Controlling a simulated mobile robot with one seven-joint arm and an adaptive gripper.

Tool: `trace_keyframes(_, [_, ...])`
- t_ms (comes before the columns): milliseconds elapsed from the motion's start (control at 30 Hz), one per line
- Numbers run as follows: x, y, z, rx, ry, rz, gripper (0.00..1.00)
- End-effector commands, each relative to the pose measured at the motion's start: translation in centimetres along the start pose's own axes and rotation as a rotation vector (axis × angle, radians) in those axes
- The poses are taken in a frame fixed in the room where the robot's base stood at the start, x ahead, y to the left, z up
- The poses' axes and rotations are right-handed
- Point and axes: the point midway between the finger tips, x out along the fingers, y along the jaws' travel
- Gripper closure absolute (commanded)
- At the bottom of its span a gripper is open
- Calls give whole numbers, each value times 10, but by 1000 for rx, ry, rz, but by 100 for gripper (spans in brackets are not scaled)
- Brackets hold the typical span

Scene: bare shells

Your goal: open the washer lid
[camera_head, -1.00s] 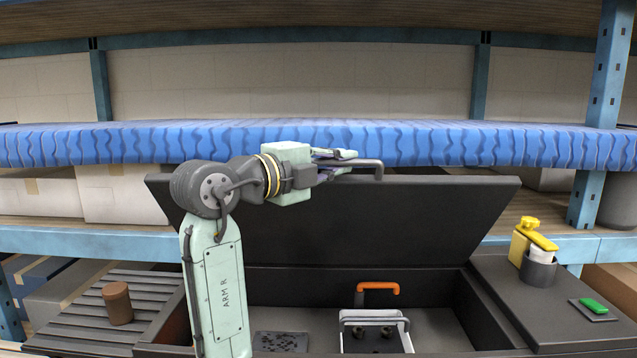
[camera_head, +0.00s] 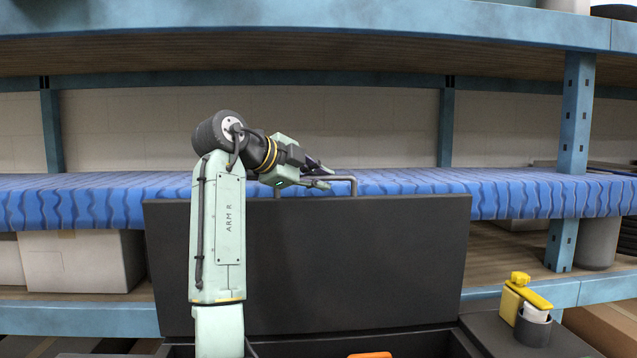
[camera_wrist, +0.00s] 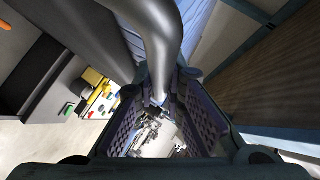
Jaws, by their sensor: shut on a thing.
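The washer lid (camera_head: 320,265) is a wide dark panel, raised and standing close to upright in the head view. A grey bar handle (camera_head: 354,186) sticks up at its top edge. My gripper (camera_head: 322,178) is shut on this handle, reaching it from the left above the lid. In the wrist view the handle (camera_wrist: 155,35) is a thick grey tube running down between my two fingers (camera_wrist: 158,112). The inside of the washer is mostly hidden below the picture; only an orange piece (camera_head: 370,355) shows at the bottom edge.
A shelf with a blue wavy front edge (camera_head: 100,205) runs behind the lid, close to the handle. A yellow item in a dark cup (camera_head: 528,315) stands on the right-hand surface. A pale box (camera_head: 80,260) sits on the lower shelf at left.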

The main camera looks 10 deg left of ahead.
Motion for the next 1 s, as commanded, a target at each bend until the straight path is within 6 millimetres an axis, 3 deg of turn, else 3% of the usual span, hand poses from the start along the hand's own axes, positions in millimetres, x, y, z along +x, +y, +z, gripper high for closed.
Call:
trace_keyframes(500, [2, -1, 2, -11, -2, 14, 100])
trace_keyframes(533, [2, -1, 2, -11, -2, 14, 88])
trace_keyframes(800, [2, -1, 2, -11, -1, 13, 70])
trace_keyframes(1000, [2, -1, 2, -11, 0, 14, 69])
